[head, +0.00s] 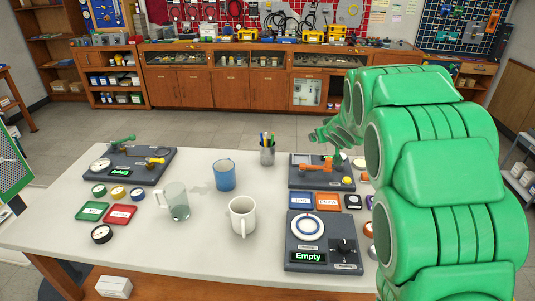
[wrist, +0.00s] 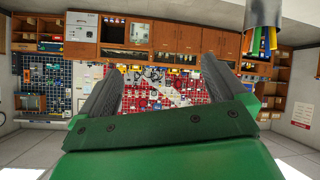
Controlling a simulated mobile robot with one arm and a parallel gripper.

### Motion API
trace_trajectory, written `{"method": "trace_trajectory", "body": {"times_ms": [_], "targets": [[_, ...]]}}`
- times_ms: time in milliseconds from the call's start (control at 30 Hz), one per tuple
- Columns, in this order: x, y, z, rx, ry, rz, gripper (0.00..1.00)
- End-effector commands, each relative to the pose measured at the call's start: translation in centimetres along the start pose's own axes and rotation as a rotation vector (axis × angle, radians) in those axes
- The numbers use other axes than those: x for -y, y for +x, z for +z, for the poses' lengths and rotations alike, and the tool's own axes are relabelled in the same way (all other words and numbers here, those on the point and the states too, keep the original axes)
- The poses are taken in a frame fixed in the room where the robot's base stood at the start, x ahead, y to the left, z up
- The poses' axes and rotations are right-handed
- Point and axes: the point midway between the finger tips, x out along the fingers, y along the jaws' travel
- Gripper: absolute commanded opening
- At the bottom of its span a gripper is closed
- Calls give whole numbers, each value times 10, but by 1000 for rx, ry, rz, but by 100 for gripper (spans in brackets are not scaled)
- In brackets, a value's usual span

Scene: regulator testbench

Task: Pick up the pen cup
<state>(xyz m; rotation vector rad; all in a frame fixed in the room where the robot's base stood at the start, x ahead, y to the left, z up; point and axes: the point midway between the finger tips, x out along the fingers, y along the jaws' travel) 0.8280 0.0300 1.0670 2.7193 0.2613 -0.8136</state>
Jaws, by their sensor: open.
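The pen cup (head: 267,156) is a grey metal cup with several coloured pens, upright near the far edge of the white table. It also shows at the top right of the wrist view (wrist: 264,13), which is upside down. My gripper (head: 318,134) is right of the pen cup and a little above its rim height, apart from it. In the wrist view my gripper (wrist: 160,82) has its two dark fingers wide apart with nothing between them. The pen cup lies outside the fingers there, to the right of them.
A blue mug (head: 224,176), a glass mug (head: 175,201) and a white mug (head: 242,216) stand left and in front of the pen cup. A dark device with an orange handle (head: 322,172) sits below my gripper. An "Empty" device (head: 321,243) is nearer.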

Motion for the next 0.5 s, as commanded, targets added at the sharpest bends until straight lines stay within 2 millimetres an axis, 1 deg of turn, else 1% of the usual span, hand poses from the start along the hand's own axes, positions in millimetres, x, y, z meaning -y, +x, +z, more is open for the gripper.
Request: {"method": "trace_trajectory", "body": {"times_ms": [33, 100, 200, 267, 300, 433, 500], "targets": [[9, 13, -2, -20, -9, -28, 99], [22, 28, -8, -57, -19, -73, 99], [44, 50, -10, -99, -31, -142, 99], [58, 60, -11, -124, -38, -185, 99], [68, 68, -11, -139, -40, -215, 99], [100, 88, -12, -192, -49, -319, 99], [118, 98, -8, -211, -50, -375, 99]]}}
